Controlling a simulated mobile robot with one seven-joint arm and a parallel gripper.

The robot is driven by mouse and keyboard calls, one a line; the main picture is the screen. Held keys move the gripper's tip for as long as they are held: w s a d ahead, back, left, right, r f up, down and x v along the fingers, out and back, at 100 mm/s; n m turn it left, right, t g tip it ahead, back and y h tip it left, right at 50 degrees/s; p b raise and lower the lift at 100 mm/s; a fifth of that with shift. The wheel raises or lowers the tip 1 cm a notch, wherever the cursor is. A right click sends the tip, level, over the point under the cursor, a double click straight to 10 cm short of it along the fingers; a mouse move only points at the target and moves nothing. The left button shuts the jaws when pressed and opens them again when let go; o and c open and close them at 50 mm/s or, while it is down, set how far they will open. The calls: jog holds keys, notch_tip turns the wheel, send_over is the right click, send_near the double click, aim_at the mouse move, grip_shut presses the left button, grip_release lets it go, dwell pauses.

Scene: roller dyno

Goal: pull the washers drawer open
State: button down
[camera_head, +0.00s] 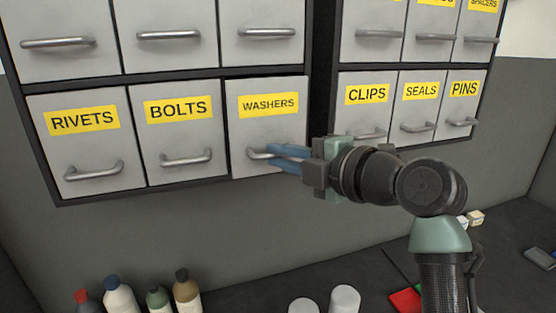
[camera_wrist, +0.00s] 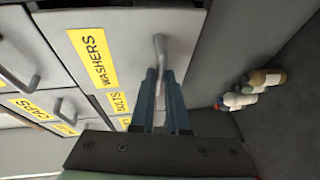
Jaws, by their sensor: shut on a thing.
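The washers drawer (camera_head: 267,130) is a light grey front with a yellow WASHERS label, at the right end of the lower row in the left cabinet. Its front seems to stand slightly proud of the bolts drawer (camera_head: 183,135) beside it. Its metal bar handle (camera_head: 255,155) is partly hidden by my gripper's blue fingers. My gripper (camera_head: 273,156) reaches in from the right and is shut on this handle. In the wrist view, the drawer front (camera_wrist: 135,70) fills the upper middle, and the handle (camera_wrist: 160,46) runs down between my two fingers (camera_wrist: 161,82).
The rivets drawer (camera_head: 85,145) is further left; the clips drawer (camera_head: 365,110) is in the right cabinet, across a dark gap. Several bottles (camera_head: 187,292) and white cylinders (camera_head: 344,299) stand on the dark bench (camera_head: 270,280) below. Open space lies between drawers and bench.

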jog(key=s+d+b, duration=0.2)
jog(key=s+b, duration=0.3)
jog(key=s, duration=0.3)
jog(key=shift+s+d, duration=0.2)
jog(key=shift+d, duration=0.2)
jog(key=c, duration=0.9)
grip_release()
jog(key=b+v, duration=0.4)
jog(key=v, duration=0.9)
